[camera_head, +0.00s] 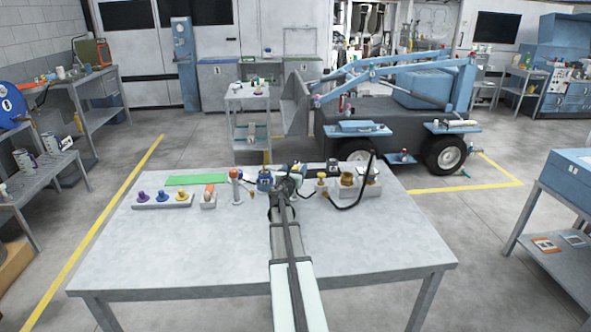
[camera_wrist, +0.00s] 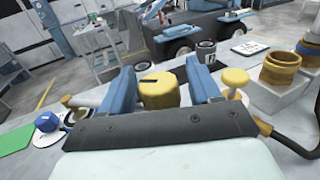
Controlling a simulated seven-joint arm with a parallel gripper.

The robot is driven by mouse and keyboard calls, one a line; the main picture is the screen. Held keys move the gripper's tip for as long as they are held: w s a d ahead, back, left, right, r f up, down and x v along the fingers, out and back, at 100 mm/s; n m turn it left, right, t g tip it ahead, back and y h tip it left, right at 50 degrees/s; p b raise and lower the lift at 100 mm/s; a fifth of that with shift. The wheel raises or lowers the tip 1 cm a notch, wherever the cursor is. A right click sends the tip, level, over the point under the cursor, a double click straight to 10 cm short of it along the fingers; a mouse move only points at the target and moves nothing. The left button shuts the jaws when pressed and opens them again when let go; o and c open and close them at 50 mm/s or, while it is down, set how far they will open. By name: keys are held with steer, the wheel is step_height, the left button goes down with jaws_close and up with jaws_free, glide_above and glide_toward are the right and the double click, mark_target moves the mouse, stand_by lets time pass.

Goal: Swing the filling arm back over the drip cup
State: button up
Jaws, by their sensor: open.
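My gripper (camera_head: 284,178) is above the far middle of the grey table. In the wrist view its two blue fingers (camera_wrist: 160,85) are apart, one on each side of a yellow knob with a dark slot (camera_wrist: 158,92). I cannot tell whether they touch it. A second yellow knob (camera_wrist: 235,80) stands just right of the right finger; it shows in the head view (camera_head: 321,177). A brass cup (camera_wrist: 280,67) on a grey block is further right, also in the head view (camera_head: 347,179). I cannot tell surely which parts are the filling arm and drip cup; my gripper hides some.
A black hose (camera_head: 358,195) curves beside the brass cup. A small dark canister (camera_wrist: 205,52) stands behind. To the left are an orange-topped post (camera_head: 236,175), a green mat (camera_head: 190,180) and a block with coloured knobs (camera_head: 162,201). The near table (camera_head: 170,250) is clear beside my arm.

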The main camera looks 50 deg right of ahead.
steer(key=shift+w+d, duration=0.1)
steer(key=shift+d, duration=0.1)
jaws_close()
stand_by(0.6)
